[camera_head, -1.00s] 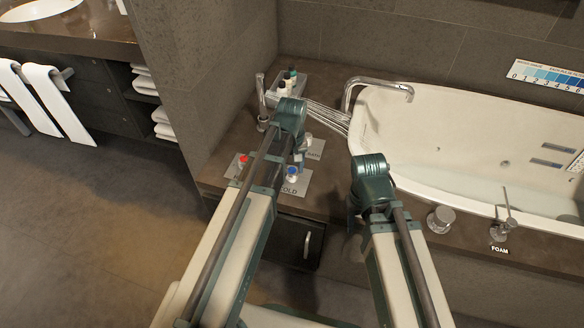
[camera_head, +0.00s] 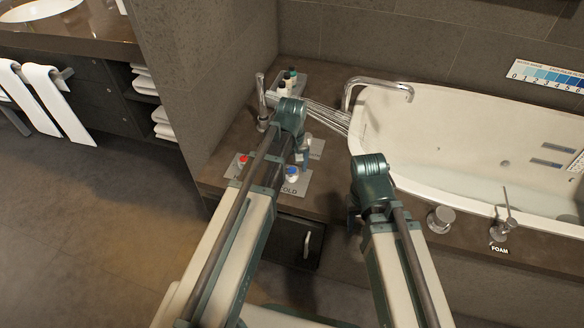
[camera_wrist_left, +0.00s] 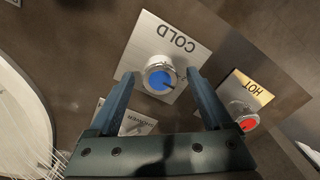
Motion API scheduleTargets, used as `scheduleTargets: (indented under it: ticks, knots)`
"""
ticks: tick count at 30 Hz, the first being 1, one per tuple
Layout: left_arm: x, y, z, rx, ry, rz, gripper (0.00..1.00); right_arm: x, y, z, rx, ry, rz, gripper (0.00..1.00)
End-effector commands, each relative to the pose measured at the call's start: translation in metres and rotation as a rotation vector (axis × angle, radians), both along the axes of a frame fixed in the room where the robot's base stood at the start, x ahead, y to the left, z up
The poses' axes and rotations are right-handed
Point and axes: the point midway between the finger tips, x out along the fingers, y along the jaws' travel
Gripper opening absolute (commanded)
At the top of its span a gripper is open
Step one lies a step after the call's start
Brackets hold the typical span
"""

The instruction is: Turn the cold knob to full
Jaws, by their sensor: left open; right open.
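The cold knob (camera_head: 292,174) is a silver knob with a blue cap on a plate marked COLD (camera_head: 301,186), on the brown tub deck. In the left wrist view the knob (camera_wrist_left: 160,76) lies between the fingertips, and a dark mark shows on its blue cap. My left gripper (camera_head: 303,158) is open just beside and above the knob in the head view. Its fingers (camera_wrist_left: 161,74) straddle the knob in the wrist view; I cannot tell whether they touch it. My right gripper (camera_head: 354,218) is at the deck's front edge, open and mostly hidden by its own arm.
The red-capped hot knob (camera_head: 242,160) is close left of the cold one; it also shows in the wrist view (camera_wrist_left: 247,121). A lever (camera_head: 262,100), small bottles (camera_head: 287,82) and a curved tap (camera_head: 375,82) stand behind. The white tub (camera_head: 450,185) is at right.

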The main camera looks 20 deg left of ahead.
Motion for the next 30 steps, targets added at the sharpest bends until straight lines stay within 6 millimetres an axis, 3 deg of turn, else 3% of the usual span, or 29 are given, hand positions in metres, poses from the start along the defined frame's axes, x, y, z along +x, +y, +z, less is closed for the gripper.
scheduleTargets:
  ticks: [11,30]
  knots:
    - [0.000,0.000,0.013,0.000,0.000,-0.001,0.84,0.000,0.000,0.013,0.000,0.000,0.000,0.50]
    - [0.000,0.000,0.104,0.000,0.000,0.000,0.84,0.000,0.000,0.104,0.000,0.000,0.000,0.50]
